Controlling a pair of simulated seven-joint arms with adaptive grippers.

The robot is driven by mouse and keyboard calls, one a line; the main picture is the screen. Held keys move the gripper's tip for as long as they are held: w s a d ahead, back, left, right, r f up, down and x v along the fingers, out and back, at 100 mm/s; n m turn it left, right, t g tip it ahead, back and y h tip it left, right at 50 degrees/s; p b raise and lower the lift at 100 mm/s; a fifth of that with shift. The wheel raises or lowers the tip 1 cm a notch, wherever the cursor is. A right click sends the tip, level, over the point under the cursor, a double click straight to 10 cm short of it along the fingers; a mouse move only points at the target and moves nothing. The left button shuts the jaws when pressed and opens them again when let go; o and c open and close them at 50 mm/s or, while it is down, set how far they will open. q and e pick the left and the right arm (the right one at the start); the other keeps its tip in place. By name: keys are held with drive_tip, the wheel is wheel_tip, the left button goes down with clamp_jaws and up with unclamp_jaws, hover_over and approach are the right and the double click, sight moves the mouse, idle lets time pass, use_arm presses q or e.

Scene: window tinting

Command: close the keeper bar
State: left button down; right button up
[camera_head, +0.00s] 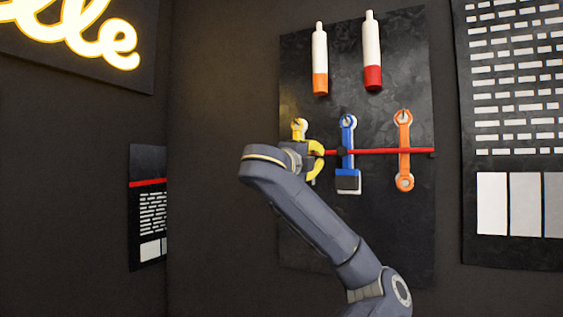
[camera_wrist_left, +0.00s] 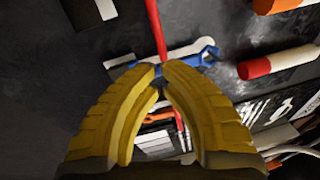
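The keeper bar (camera_head: 376,151) is a thin red rod. It runs nearly level across the front of the hanging blue tool (camera_head: 348,132) and orange tool (camera_head: 404,145). A yellow tool (camera_head: 299,127) hangs at the left, partly hidden by my gripper. My left gripper (camera_head: 321,155) is at the bar's left part. The contact itself is partly hidden. My right gripper is not in view.
The tools hang on a dark board (camera_head: 305,60). Above the bar are an orange-ended white tube (camera_head: 319,55) and a red-ended white tube (camera_head: 372,50). A chart panel (camera_head: 515,90) is at the right.

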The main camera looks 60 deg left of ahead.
use_arm(q)
drive_tip(key=s+f, duration=0.1)
drive_tip(key=s, duration=0.7)
drive_tip(key=shift+a, duration=0.4)
drive_tip(key=shift+s+f, duration=0.1)
drive_tip(key=shift+s, duration=0.1)
